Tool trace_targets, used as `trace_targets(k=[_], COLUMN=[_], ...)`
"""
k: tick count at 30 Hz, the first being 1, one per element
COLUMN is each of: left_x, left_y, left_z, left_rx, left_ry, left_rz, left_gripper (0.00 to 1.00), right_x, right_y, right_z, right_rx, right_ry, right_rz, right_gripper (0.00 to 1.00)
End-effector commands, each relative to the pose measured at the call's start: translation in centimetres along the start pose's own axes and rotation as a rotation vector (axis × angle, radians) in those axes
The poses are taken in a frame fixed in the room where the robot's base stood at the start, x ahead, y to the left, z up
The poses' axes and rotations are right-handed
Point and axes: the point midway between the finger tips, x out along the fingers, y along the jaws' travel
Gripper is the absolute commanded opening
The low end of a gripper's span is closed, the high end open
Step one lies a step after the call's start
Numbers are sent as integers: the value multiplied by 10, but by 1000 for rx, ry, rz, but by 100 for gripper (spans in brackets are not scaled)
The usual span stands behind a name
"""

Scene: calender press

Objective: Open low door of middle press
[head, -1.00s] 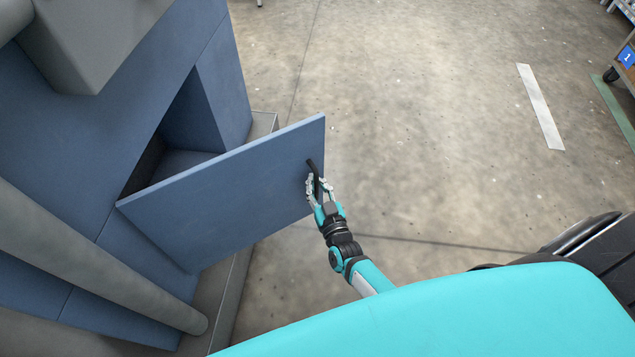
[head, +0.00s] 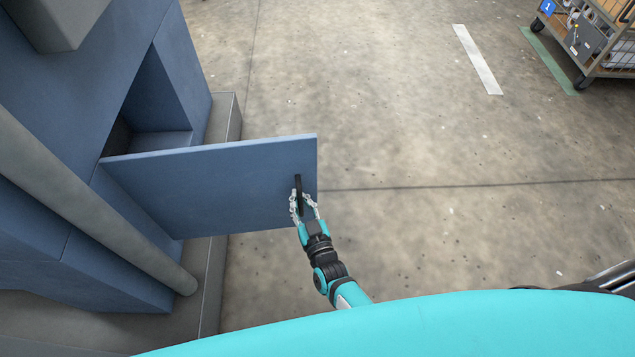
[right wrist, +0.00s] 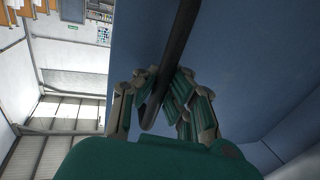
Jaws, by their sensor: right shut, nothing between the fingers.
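The low door (head: 225,185) of the blue press (head: 60,110) is a flat blue panel, standing open and jutting out to the right in the head view. The dark opening (head: 150,110) shows behind it. A black bar handle (head: 299,192) sits near the door's free edge. My right gripper (head: 304,201) is shut at the lower part of this handle, with nothing held firmly. In the right wrist view the handle (right wrist: 176,50) runs down to the fingers (right wrist: 165,95), close to them. My left gripper is not in view.
A grey pipe (head: 90,200) slants across the press front. A grey plinth (head: 208,290) runs along its base. The concrete floor (head: 400,150) to the right of the door is clear. A wheeled cart (head: 600,45) stands far off at top right.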

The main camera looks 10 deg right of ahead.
Motion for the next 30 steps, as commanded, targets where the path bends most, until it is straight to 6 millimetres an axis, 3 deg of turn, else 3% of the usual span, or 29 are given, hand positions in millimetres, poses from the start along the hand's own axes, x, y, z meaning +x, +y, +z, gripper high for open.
trace_targets(k=[2, 10, 20, 23, 30], left_x=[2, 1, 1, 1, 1], left_y=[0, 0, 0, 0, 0], left_z=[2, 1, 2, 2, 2], left_rx=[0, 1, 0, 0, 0], left_ry=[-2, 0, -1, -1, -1], left_rz=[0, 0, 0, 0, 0], left_gripper=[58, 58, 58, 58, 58], right_x=[-3, -2, -6, -18, -68], right_y=[-9, -6, -5, -5, -5], right_z=[-2, -1, -1, 1, 0], right_rx=[0, -1, -1, 0, 0], right_ry=[4, 4, 3, 1, 1], right_rz=[-14, -9, -8, -8, -9], right_gripper=[0, 35, 36, 36, 36])
